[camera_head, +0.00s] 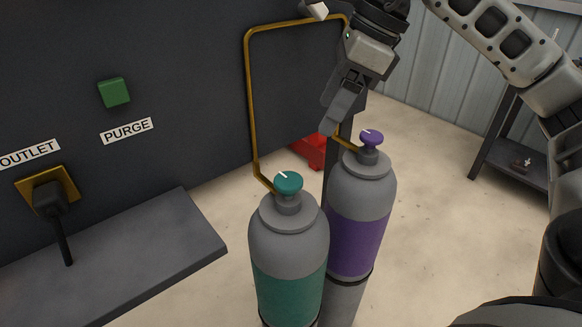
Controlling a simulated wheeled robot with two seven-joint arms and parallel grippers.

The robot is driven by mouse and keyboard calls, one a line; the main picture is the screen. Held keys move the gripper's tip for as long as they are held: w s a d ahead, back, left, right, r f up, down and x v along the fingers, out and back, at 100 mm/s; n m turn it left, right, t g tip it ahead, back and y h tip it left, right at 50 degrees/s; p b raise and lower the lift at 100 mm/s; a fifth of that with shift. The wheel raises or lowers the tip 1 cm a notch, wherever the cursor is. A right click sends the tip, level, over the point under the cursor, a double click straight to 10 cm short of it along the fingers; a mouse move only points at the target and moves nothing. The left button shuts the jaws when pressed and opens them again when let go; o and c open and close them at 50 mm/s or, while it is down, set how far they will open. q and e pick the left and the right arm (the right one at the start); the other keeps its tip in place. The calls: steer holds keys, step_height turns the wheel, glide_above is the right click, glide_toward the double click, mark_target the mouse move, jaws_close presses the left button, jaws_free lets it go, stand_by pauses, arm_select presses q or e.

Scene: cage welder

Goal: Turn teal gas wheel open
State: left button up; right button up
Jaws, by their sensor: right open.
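The teal gas wheel (289,183) sits on top of the grey cylinder with a teal band (288,285), in the middle of the view. A short white mark shows on its top, slanting toward the upper left. My right gripper (337,122) is above and to the right of the teal wheel, pointing down, apart from it and close to the purple wheel (371,138). It is open, with nothing seen between its fingers. The purple wheel tops a second cylinder with a purple band (356,242). My left gripper is out of view.
A brass pipe (249,95) runs along the dark panel (190,60) to the cylinder necks. A grey shelf (150,262) juts out at the left, below a green PURGE button (114,92) and an outlet (48,194). A red object (309,152) lies behind the cylinders.

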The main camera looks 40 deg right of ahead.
mark_target(289, 179)
steer(key=x, duration=1.4)
steer(key=shift+w, duration=0.1)
steer(key=c, duration=1)
